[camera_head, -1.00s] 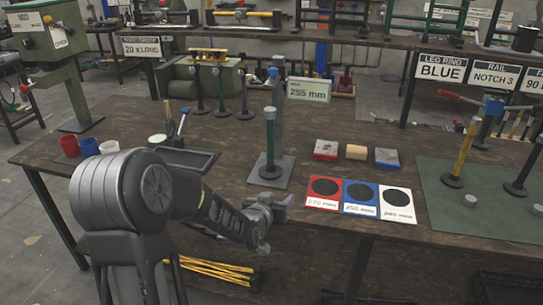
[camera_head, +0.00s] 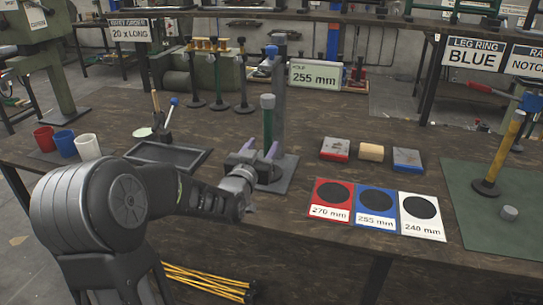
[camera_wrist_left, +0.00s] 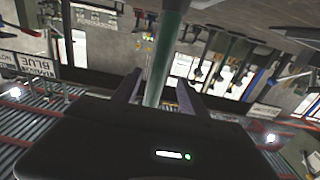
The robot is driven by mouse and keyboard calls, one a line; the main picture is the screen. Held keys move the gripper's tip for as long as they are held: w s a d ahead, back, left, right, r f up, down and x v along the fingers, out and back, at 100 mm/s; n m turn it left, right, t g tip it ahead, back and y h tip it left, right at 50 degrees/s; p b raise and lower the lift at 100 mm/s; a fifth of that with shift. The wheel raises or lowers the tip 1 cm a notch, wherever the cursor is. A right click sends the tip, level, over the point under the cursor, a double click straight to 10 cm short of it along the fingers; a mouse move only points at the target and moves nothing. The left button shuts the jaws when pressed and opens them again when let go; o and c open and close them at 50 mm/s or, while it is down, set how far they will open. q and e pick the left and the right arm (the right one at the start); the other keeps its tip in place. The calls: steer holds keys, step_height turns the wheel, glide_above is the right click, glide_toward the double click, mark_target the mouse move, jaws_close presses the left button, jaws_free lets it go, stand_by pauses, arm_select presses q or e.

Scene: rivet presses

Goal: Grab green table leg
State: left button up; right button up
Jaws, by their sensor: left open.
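The green table leg (camera_head: 267,125) stands upright on a dark round foot on a grey base plate (camera_head: 284,180), in front of a grey post. My left gripper (camera_head: 258,150) is open at the leg, with its fingers raised beside the lower part of the shaft. In the left wrist view the green leg (camera_wrist_left: 166,50) runs down between the two spread fingers (camera_wrist_left: 157,88). Contact between the fingers and the leg cannot be told. The leg's foot is partly hidden by the gripper. My right gripper is out of view.
A black tray (camera_head: 166,156) and red, blue and white cups lie left. Red, blue and white size cards (camera_head: 375,205) lie right, with small blocks behind. Several more legs (camera_head: 218,85) stand behind. A "255 mm" sign (camera_head: 314,76) stands behind the post.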

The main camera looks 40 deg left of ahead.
mark_target(271, 134)
arm_select(q)
steer(key=shift+w+f, duration=0.2)
steer(key=shift+f, duration=0.05)
steer(key=shift+s+r, duration=0.1)
steer(key=shift+r, duration=0.05)
steer(key=shift+x, duration=1.35)
steer(key=shift+p+x, duration=0.6)
steer(key=shift+x, duration=2)
steer(key=shift+d, duration=0.1)
steer(key=shift+c, duration=0.5)
jaws_close()
